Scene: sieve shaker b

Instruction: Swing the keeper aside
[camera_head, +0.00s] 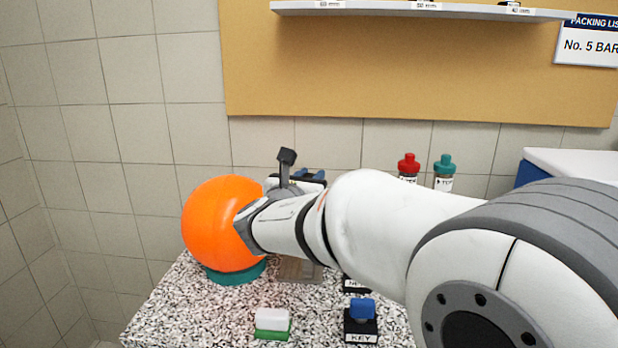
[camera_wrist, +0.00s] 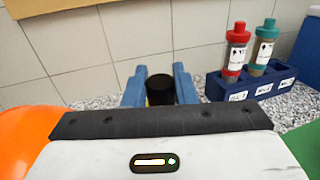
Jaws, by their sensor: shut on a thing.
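My gripper (camera_wrist: 160,72) shows two blue fingers in the wrist view, closed on the sides of a black round knob (camera_wrist: 160,92). In the head view only bits of the blue fingers (camera_head: 312,175) show behind my white wrist, and the knob is hidden there. I cannot make out the rest of the keeper, or what the knob is fixed to, in either view.
An orange ball (camera_head: 215,222) on a teal ring (camera_head: 237,275) stands close left of my wrist. Red-capped (camera_wrist: 236,50) and teal-capped (camera_wrist: 264,48) bottles stand in a blue rack (camera_wrist: 228,88) at right. A blue-topped KEY block (camera_head: 361,325) and a white-green block (camera_head: 272,323) are in front.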

